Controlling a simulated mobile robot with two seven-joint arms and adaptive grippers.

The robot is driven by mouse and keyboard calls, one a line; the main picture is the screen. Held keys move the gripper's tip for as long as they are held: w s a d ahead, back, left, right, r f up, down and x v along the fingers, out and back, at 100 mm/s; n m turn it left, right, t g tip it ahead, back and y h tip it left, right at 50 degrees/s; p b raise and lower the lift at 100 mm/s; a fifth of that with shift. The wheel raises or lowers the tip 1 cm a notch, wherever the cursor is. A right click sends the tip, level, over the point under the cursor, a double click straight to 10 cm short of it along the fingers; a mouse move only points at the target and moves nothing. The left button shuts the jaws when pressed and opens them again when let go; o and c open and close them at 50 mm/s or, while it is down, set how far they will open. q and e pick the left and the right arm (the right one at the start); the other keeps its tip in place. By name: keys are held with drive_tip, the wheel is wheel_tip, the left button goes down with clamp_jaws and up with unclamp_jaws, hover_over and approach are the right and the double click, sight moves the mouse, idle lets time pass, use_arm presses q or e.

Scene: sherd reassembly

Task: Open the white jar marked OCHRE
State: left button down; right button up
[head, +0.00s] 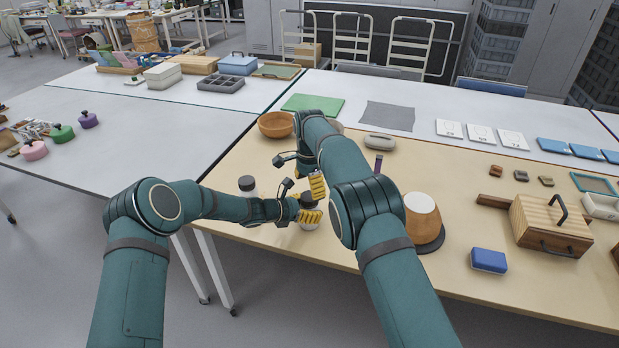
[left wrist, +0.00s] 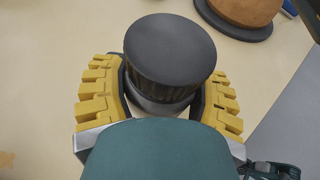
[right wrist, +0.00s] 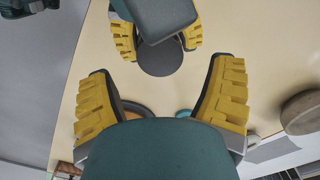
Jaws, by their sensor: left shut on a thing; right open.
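A white jar (head: 309,226) with a ribbed black lid (left wrist: 170,48) stands on the wooden table. My left gripper (head: 311,215) is shut on its body, with yellow fingers on both sides below the lid; the lid looks seated. No marking on this jar can be read, so I cannot tell if it is the OCHRE one. The lid also shows in the right wrist view (right wrist: 160,60). My right gripper (right wrist: 162,78) is open and empty, apart from the lid. A second pale jar with a dark lid (head: 247,186) stands to the left, its marking unreadable.
A wooden bowl (head: 275,125) stands behind the grippers. A white and brown pot (head: 421,218) on a dark disc stands right of my right arm. A blue block (head: 489,260) and a slatted wooden box (head: 549,227) lie further right. The table's front edge is close to the held jar.

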sight(309, 196)
drive_tip(key=shift+f, duration=2.25)
drive_tip(key=c, duration=1.3)
drive_tip(key=n, duration=0.6)
drive_tip(key=shift+n, duration=0.4)
drive_tip(key=o, duration=1.3)
drive_tip(key=shift+r, duration=0.1)
